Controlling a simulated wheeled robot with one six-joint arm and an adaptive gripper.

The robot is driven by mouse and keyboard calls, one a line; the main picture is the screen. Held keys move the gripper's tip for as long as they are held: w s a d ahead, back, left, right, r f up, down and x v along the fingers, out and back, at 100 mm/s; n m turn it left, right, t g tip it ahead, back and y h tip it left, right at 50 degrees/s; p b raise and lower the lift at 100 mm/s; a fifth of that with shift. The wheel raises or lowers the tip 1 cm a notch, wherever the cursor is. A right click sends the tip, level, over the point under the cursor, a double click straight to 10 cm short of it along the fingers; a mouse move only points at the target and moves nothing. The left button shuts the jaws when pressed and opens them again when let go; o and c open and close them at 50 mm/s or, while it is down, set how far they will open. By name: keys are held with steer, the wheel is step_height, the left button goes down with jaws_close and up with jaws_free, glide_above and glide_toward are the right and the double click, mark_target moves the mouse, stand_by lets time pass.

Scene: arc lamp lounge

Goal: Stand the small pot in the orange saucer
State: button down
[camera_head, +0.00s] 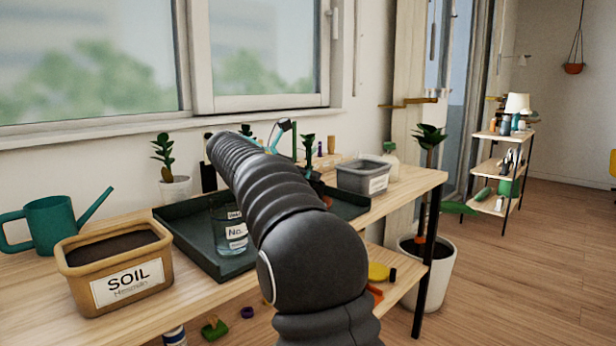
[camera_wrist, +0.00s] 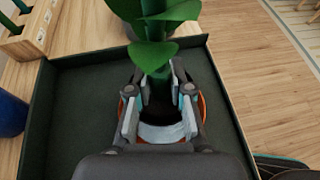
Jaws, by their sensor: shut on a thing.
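The small pot (camera_wrist: 162,131) shows as a pale rim with dark soil and a broad-leaved green plant (camera_wrist: 155,50) in the wrist view. My gripper (camera_wrist: 158,104) is shut on the pot, one finger on each side. The orange saucer (camera_wrist: 202,106) shows as an orange rim on both sides, below the pot and fingers. The pot looks roughly centred over it; I cannot tell whether its base touches the saucer. In the head view my arm hides the gripper and most of the pot; green leaves (camera_head: 308,142) show behind it.
The dark tray (camera_head: 190,240) has raised walls around this spot. A labelled glass jar (camera_head: 228,232), soil bin (camera_head: 118,275), watering can (camera_head: 50,225), white-potted plant (camera_head: 175,190) and grey bin (camera_head: 363,177) stand along the bench. In the wrist view, bare tray floor (camera_wrist: 80,115) lies left.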

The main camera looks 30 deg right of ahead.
steer(key=c, duration=1.1)
jaws_free()
steer(key=shift+f, duration=0.15)
steer(key=shift+o, duration=0.2)
steer(key=shift+a+r, duration=0.2)
steer(key=shift+r, duration=0.1)
steer(key=p+v, duration=0.1)
steer(key=v, duration=1)
steer(key=shift+a, duration=0.25)
steer(key=shift+s+r, duration=0.1)
steer(key=shift+s, duration=0.1)
